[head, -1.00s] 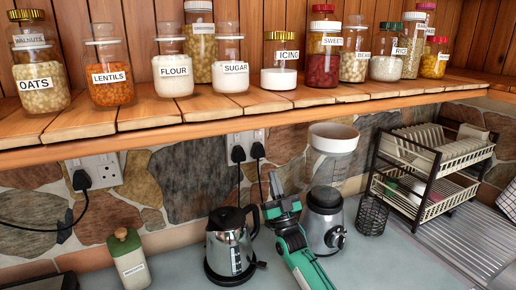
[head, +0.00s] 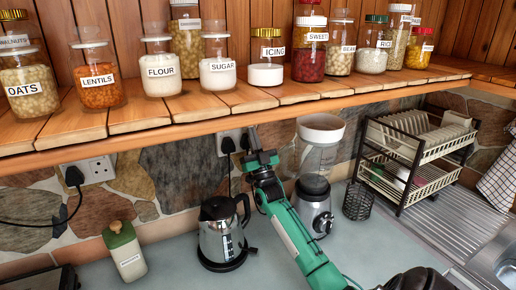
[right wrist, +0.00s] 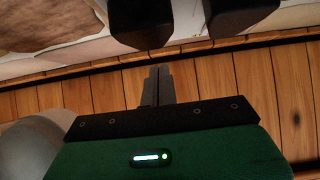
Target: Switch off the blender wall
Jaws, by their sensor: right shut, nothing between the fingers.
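The blender (head: 313,205) stands on the counter, with a clear jug and white rim on a steel base. On the stone wall behind it, a white double socket (head: 222,138) holds two black plugs. The left plug (head: 228,146) shows; the right one is mostly hidden behind my gripper. My right gripper (head: 253,131) is raised in front of the socket's right side, shut and empty. In the right wrist view its fingers (right wrist: 158,75) point at the white socket plate (right wrist: 190,28) and the two black plugs (right wrist: 140,22), apparently just short of them. The switches cannot be made out.
A wooden shelf (head: 190,135) with several labelled jars overhangs the socket closely. A steel kettle (head: 222,235) stands left of my right arm. A black wire cup (head: 357,200) and dish rack (head: 400,190) are to the right. Another socket (head: 99,168) with one plug is at left.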

